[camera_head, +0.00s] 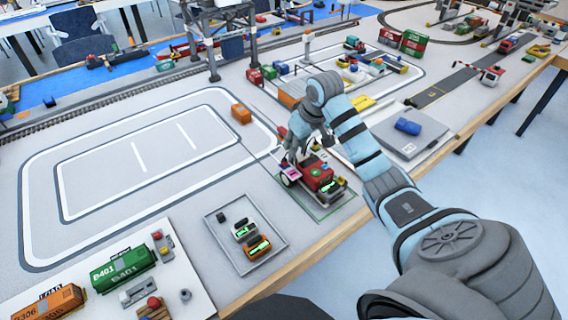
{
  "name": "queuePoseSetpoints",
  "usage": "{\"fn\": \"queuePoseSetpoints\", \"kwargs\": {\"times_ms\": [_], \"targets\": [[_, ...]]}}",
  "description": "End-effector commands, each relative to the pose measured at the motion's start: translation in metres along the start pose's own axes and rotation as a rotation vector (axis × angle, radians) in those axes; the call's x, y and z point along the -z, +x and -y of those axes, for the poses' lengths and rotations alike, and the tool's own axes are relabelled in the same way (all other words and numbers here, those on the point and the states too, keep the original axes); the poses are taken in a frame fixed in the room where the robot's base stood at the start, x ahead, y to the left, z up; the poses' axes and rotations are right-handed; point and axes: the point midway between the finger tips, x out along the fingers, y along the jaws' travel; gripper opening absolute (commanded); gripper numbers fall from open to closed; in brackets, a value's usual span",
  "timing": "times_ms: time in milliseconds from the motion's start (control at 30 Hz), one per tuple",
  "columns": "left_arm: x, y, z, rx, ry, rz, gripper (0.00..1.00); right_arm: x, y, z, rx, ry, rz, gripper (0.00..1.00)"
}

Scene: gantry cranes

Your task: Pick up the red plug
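My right gripper (297,153) points down at the back of a red vehicle (318,177) on the table. Its dark fingers are small here and overlap the vehicle, so I cannot tell whether they are open or shut, or touching it. No part stands out clearly as the red plug. My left gripper is not in view.
A grey tray (222,254) holding small vehicles lies left of the red vehicle. Green (123,268) and orange (50,303) containers stand at the lower left. A blue block (407,126) sits on a grey pad to the right. The white-lined area at left is mostly clear.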

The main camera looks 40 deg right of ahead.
Motion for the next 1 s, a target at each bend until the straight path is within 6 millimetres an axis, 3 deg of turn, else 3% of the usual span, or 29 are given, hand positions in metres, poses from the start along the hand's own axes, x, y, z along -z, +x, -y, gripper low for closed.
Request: {"fn": "queuePoseSetpoints", "kwargs": {"times_ms": [33, 100, 333, 733, 1000], "targets": [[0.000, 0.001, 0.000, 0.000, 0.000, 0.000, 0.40, 0.009, -0.008, -0.007, 0.007, 0.017, -0.009, 0.25], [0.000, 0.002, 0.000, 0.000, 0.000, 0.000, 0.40, 0.013, -0.005, -0.011, 0.016, 0.028, -0.011, 0.25], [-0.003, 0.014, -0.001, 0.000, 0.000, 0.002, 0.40, 0.013, 0.056, -0.008, 0.019, 0.028, -0.010, 0.25], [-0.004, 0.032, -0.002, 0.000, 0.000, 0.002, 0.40, 0.013, 0.124, -0.006, 0.016, 0.026, -0.012, 0.25], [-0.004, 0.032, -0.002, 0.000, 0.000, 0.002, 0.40, 0.015, 0.130, -0.007, 0.013, 0.024, -0.014, 0.25]]}}
